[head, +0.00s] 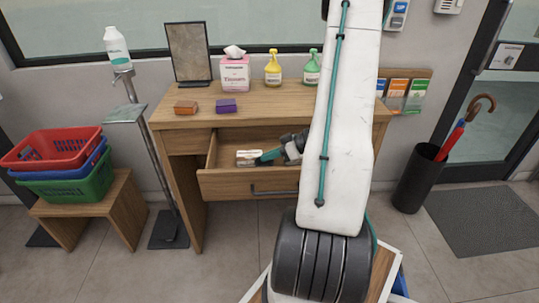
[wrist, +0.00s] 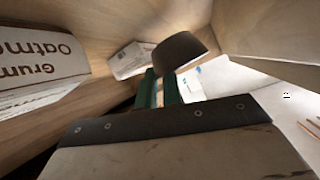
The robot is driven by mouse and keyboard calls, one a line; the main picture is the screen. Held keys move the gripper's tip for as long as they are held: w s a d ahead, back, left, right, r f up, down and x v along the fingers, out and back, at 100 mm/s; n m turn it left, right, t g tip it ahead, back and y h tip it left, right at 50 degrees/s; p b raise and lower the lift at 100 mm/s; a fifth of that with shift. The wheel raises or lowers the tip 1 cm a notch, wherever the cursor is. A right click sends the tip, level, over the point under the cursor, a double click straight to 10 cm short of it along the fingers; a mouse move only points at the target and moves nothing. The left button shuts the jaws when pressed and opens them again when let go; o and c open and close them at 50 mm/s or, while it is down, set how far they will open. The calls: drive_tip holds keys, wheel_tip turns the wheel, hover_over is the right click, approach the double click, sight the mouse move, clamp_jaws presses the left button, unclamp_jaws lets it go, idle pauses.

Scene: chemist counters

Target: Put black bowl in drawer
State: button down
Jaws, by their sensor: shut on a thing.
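The black bowl (wrist: 183,50) shows in the wrist view as a dark curved shape at the fingertips. My gripper (wrist: 163,82) has its green fingers close together, shut on the bowl's edge. In the head view my gripper (head: 266,157) reaches into the open drawer (head: 230,184) of the wooden desk, from the right. I cannot make out the bowl clearly there. My arm hides the right part of the drawer. Wooden drawer walls surround the bowl in the wrist view.
The drawer holds a pale box (head: 248,156) beside the fingers; a lettered box (wrist: 40,65) fills the left of the wrist view. On the desk stand a tissue box (head: 235,74), a yellow bottle (head: 273,70) and two small blocks. Stacked baskets (head: 75,180) stand left.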

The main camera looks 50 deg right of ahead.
drive_tip(key=shift+f, duration=0.35)
drive_tip(key=c, duration=1.5)
unclamp_jaws()
drive_tip(key=shift+c, duration=0.2)
